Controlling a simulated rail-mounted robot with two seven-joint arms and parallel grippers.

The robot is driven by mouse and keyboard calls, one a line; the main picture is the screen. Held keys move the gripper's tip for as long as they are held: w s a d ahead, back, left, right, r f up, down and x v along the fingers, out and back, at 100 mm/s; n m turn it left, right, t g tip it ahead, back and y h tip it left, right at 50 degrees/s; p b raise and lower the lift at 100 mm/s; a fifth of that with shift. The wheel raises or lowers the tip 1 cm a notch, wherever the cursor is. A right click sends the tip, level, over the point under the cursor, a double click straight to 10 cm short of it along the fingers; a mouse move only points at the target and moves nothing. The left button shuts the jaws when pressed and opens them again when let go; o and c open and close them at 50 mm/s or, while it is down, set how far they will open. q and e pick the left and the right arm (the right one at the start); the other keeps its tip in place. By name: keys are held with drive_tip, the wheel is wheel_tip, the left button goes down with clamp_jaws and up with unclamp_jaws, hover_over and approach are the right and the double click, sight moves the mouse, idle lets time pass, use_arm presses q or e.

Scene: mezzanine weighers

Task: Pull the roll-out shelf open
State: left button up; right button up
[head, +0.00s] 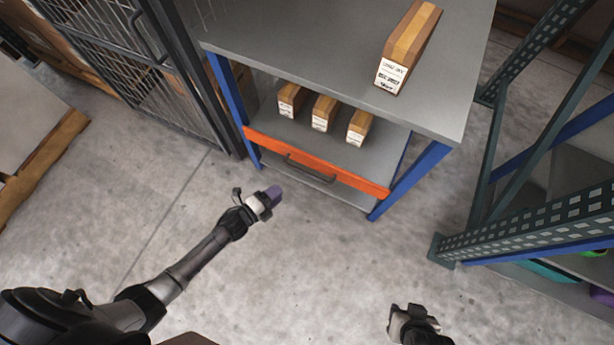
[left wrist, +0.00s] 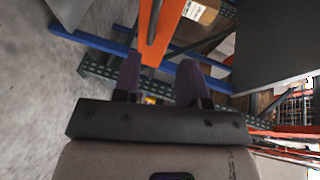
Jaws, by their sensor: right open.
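The roll-out shelf (head: 378,159) sits in a grey bench with blue legs. It has an orange front bar (head: 355,181) with a dark grey handle (head: 311,170). Three small boxes stand on the shelf. My left gripper (head: 273,194) has purple fingers and is in front of the bar, to the lower left of the handle and apart from it. In the left wrist view its fingers (left wrist: 160,78) are spread with nothing between them, and the orange bar (left wrist: 150,40) runs beyond them. My right gripper (head: 408,312) is open and empty, low in the head view, far from the shelf.
A long box (head: 408,45) lies on the bench top (head: 310,45). A wire cage (head: 115,55) stands to the left of the bench. A green and blue rack (head: 540,220) stands on the right. The concrete floor (head: 310,265) in front of the bench is clear.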

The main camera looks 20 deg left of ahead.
sight(307, 173)
use_arm(q)
drive_tip(key=shift+f+b+x, duration=0.2)
drive_tip(key=shift+b+x, duration=1.35)
drive_tip(key=shift+x, duration=1.95)
drive_tip(key=shift+f+b+x, duration=0.2)
drive_tip(key=shift+b+x, duration=1.35)
drive_tip(key=shift+x, duration=1.9)
drive_tip(key=shift+s, duration=0.1)
drive_tip(key=shift+c, duration=0.5)
clamp_jaws()
